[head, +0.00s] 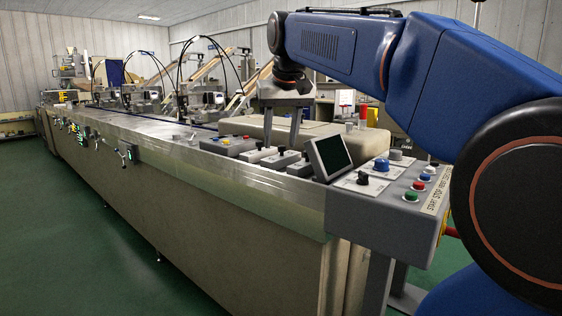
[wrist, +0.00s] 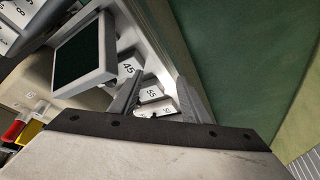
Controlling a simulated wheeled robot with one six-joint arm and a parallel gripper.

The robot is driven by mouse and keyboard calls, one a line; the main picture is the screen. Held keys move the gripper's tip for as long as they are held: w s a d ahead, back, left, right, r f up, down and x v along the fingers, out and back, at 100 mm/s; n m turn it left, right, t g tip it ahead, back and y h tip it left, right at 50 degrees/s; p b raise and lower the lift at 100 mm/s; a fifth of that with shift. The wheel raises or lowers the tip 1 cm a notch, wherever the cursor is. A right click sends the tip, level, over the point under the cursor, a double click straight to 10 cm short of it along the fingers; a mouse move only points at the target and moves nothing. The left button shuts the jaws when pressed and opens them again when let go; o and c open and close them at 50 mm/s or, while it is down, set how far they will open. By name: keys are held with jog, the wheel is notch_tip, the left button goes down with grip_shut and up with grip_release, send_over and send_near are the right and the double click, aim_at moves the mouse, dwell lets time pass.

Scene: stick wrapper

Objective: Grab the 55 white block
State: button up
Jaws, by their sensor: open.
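The white block marked 55 (wrist: 151,93) shows in the wrist view, lying between my two fingers as seen from there. My gripper (wrist: 160,82) is open, one finger on each side of the block, with a clear gap to the right finger. I cannot tell how far the fingertips are above it. In the head view my gripper (head: 281,138) points down over the row of small control boxes on the machine's top. The number 55 cannot be read in the head view.
A white block marked 45 (wrist: 129,67) sits close beside the 55 block, near the left finger. A dark screen (head: 329,155) stands right of my gripper; it also shows in the wrist view (wrist: 85,50). A button panel (head: 405,185) is at the near end.

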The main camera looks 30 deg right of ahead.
jog(key=w+d+r+m, duration=0.2)
jog(key=w+d+r, duration=0.5)
jog(key=w+r, duration=0.25)
send_near(282, 155)
jog(key=shift+h, duration=0.3)
jog(key=shift+w+d+f, duration=0.25)
jog(key=shift+w+f, duration=0.7)
jog(key=shift+f, duration=0.25)
jog(key=shift+w+d+f, duration=0.2)
jog(key=shift+w+f, duration=0.7)
jog(key=shift+f, duration=0.25)
grip_shut()
